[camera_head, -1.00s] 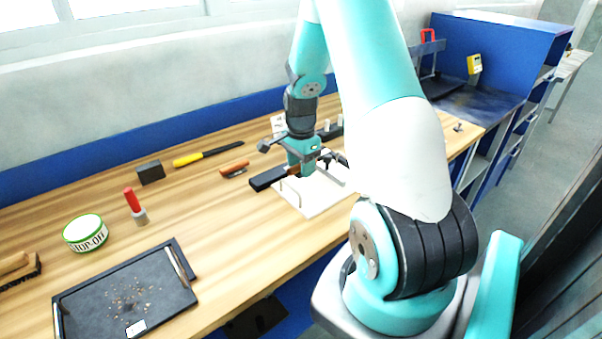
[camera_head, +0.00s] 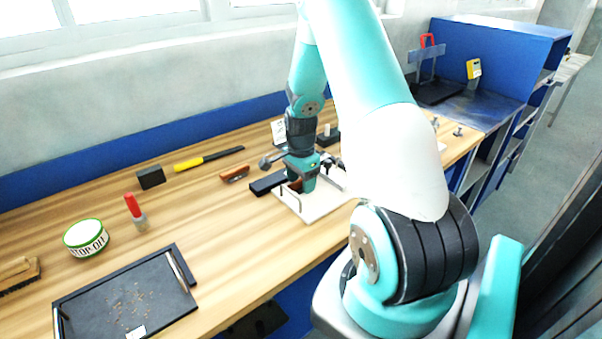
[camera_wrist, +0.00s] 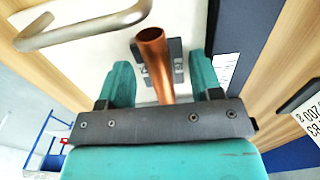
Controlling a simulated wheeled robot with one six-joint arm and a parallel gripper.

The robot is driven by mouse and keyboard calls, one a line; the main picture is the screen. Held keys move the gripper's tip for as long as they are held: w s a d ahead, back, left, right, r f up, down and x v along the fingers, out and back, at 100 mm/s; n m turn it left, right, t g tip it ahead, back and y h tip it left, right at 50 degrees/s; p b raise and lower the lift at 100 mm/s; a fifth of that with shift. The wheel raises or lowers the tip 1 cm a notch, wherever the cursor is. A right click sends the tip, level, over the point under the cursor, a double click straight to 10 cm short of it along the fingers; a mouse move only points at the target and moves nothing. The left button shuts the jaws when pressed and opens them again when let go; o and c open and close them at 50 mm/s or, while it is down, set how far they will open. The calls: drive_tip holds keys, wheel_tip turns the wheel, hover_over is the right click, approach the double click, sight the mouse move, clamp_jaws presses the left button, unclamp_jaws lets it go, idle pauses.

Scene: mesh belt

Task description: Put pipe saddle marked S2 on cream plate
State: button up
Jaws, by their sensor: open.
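The cream plate (camera_head: 318,208) lies on the wooden bench under my gripper (camera_head: 301,186). In the wrist view, a copper pipe piece (camera_wrist: 154,62) stands between the two teal fingers of my gripper (camera_wrist: 163,84), with a gap on each side. A small grey block (camera_wrist: 177,58), perhaps the pipe saddle, shows behind the pipe at the plate (camera_wrist: 108,52); marks on it are partly hidden and I cannot read them as S2. My gripper is open. My wrist hides much of this spot in the head view.
A bent metal handle (camera_wrist: 85,30) rises beside the fingers. A black block (camera_head: 267,183) lies at the plate's left edge.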

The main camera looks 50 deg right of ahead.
wheel_tip(320, 180, up, 12)
drive_tip(key=b, duration=0.2)
drive_tip(key=a+r+n+t+y, duration=0.1)
drive_tip(key=a+r+n, duration=0.3)
drive_tip(key=a, duration=0.5)
drive_tip(key=a+r+n, duration=0.2)
drive_tip(key=a+n, duration=0.4)
drive_tip(key=a, duration=0.4)
drive_tip(key=s+a+r+n+g+y, duration=0.1)
drive_tip(key=s+a+r+n+y, duration=0.2)
drive_tip(key=s+a+n, duration=1.3)
drive_tip(key=a+r+n, duration=0.1)
drive_tip(key=a, duration=0.2)
drive_tip(key=shift+s+a+r+n, duration=0.15)
drive_tip(key=shift+s+a+n, duration=0.2)
drive_tip(key=shift+a+n, duration=0.05)
